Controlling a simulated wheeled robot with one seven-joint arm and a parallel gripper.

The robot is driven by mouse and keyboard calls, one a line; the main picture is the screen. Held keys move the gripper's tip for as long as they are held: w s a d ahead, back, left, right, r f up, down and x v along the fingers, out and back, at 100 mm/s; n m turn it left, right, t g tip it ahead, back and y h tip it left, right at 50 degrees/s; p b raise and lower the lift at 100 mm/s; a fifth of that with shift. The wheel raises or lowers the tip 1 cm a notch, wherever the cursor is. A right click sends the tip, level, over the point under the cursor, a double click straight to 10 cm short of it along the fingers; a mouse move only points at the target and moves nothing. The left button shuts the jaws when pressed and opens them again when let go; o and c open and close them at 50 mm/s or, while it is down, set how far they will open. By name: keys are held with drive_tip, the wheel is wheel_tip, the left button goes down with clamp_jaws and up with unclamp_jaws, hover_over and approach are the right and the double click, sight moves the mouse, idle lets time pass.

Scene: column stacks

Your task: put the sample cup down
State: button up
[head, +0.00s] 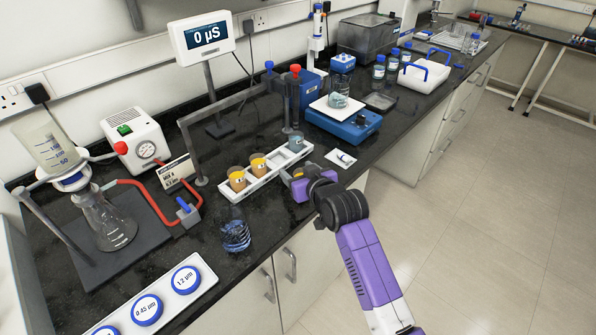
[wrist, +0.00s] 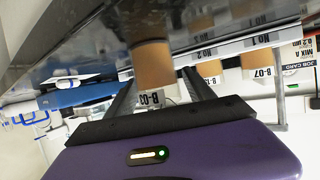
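In the wrist view, which is upside down, a sample cup (wrist: 153,66) with brown contents and the label B-03 stands between the two fingers of my gripper (wrist: 160,82). The fingers flank it closely, and I take them as shut on it. Its base is at or just above the black counter; I cannot tell if it touches. In the head view my purple gripper (head: 299,179) is over the counter's front edge, beside the white rack, and hides most of this cup. The white rack (head: 270,175) holds two orange cups (head: 237,180) and a grey one (head: 296,142).
A metal frame (head: 190,150) rises behind the rack. Bare black counter (head: 275,212) shows in front.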

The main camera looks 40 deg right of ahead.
drive_tip(key=shift+r, duration=0.1)
drive_tip(key=shift+s+r, duration=0.15)
drive_tip(key=shift+s, duration=0.05)
drive_tip(key=v, duration=1.1)
drive_tip(key=shift+s+b, duration=0.3)
drive_tip(key=shift+b, duration=0.05)
drive_tip(key=s+a+f+n+t+y, duration=0.1)
drive_tip(key=s+a+f, duration=0.2)
drive_tip(key=s+a, duration=0.35)
drive_tip(key=s+a+f+n+y, duration=0.1)
drive_tip(key=s+a+f, duration=0.2)
drive_tip(key=s+a, duration=0.3)
drive_tip(key=s+a+r+n+y, duration=0.1)
drive_tip(key=s+a+r, duration=0.1)
drive_tip(key=s, duration=0.6)
drive_tip(key=s+a+r+n+t+y, duration=0.1)
drive_tip(key=s+a+r, duration=0.2)
drive_tip(key=s, duration=0.6)
drive_tip(key=shift+s+a+r+y, duration=0.2)
drive_tip(key=shift+a+r+y, duration=0.15)
drive_tip(key=shift+a, duration=0.75)
